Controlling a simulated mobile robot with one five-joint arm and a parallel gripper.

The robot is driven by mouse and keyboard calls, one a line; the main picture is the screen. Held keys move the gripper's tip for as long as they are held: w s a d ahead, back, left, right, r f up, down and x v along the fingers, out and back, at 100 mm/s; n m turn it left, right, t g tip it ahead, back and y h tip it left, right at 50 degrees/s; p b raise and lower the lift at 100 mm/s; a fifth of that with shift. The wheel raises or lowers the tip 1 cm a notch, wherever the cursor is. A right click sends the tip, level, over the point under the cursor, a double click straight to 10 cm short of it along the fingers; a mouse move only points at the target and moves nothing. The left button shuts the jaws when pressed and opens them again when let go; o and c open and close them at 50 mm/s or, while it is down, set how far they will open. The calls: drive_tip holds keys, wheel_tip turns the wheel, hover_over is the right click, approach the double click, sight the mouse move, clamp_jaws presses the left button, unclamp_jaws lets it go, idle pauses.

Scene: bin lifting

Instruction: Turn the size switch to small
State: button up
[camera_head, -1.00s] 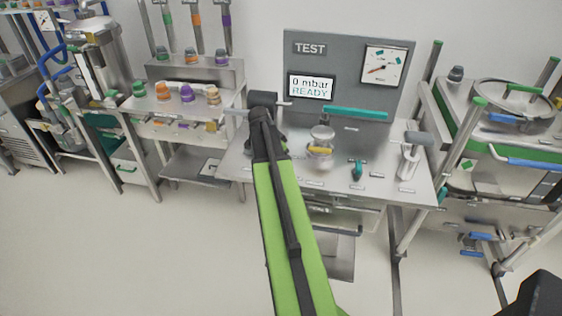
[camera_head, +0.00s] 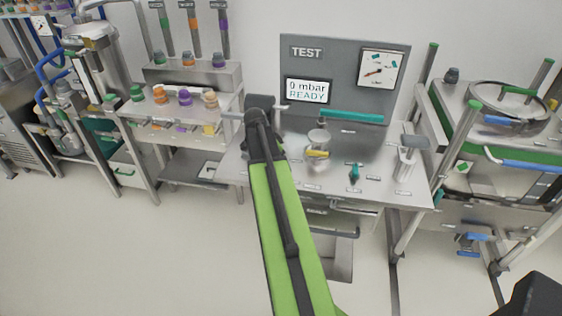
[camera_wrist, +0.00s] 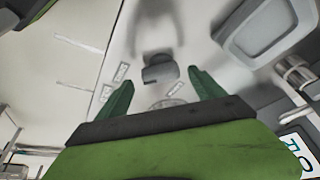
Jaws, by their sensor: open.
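A dark grey switch knob (camera_wrist: 160,70) stands on the pale steel bench top in the wrist view, with small printed labels (camera_wrist: 121,72) beside it. I take it for the size switch, but the label text is too blurred to read. My gripper (camera_wrist: 160,77) is open, its two green fingers spread to either side of the knob in the picture, with no contact visible. In the head view my gripper (camera_head: 248,113) is over the left part of the test bench (camera_head: 385,190). My arm hides the knob there.
A grey TEST panel (camera_head: 345,60) with a "0 mbar READY" display (camera_head: 308,91) and a dial (camera_head: 382,70) stands behind the bench. A yellow-handled fitting (camera_head: 317,154), a teal handle (camera_head: 355,173) and a grey-topped lever (camera_head: 408,160) are to the right.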

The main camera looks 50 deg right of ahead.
drive_tip(key=p+v, duration=1.3)
drive_tip(key=v, duration=0.2)
drive_tip(key=shift+a+r, duration=0.2)
